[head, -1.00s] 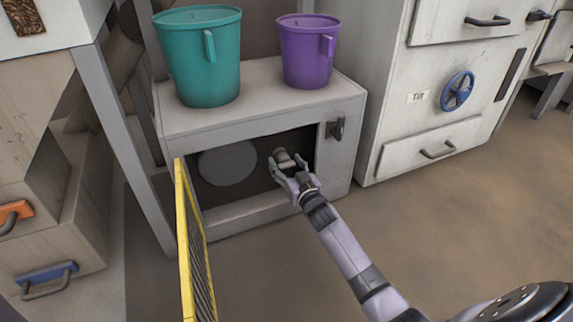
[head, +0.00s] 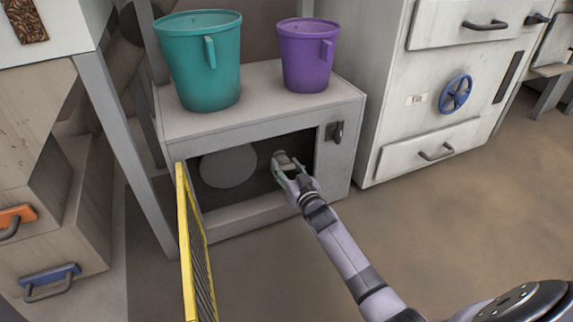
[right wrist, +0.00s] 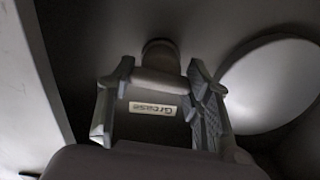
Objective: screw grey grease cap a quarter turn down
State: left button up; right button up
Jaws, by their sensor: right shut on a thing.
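The grey grease cap (head: 284,158) is inside the open compartment of the low cabinet, near its right side. In the right wrist view the cap (right wrist: 152,83) shows as a rounded grey body in front of a short round fitting, with a "Grease" label (right wrist: 152,108) below it. My right gripper (head: 284,167) reaches in through the opening. Its two fingers (right wrist: 161,75) stand on both sides of the cap and are shut on it. The cap's far side is hidden. My left gripper is in neither view.
A yellow-framed mesh door (head: 188,245) stands open at the left of the compartment. A pale round disc (head: 229,166) is left of the cap. A teal bucket (head: 203,70) and a purple bucket (head: 305,60) stand on the cabinet top (head: 262,92).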

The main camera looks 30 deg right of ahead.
jog(key=m+p, duration=0.3)
jog(key=shift+r+p, duration=0.2)
jog(key=shift+p, duration=0.15)
jog(key=m+p, duration=0.2)
jog(key=m, duration=0.1)
jog(key=shift+d+f+m, duration=0.1)
jog(key=shift+f+m, duration=0.05)
jog(key=shift+m, duration=1.25)
jog(key=m, duration=0.2)
jog(key=shift+f+m+p, duration=0.15)
jog(key=shift+m+p, duration=0.15)
jog(key=m+b, duration=0.1)
jog(key=m, duration=0.4)
jog(key=shift+d+f, duration=0.1)
jog(key=o, duration=1.2)
jog(key=shift+c, duration=0.2)
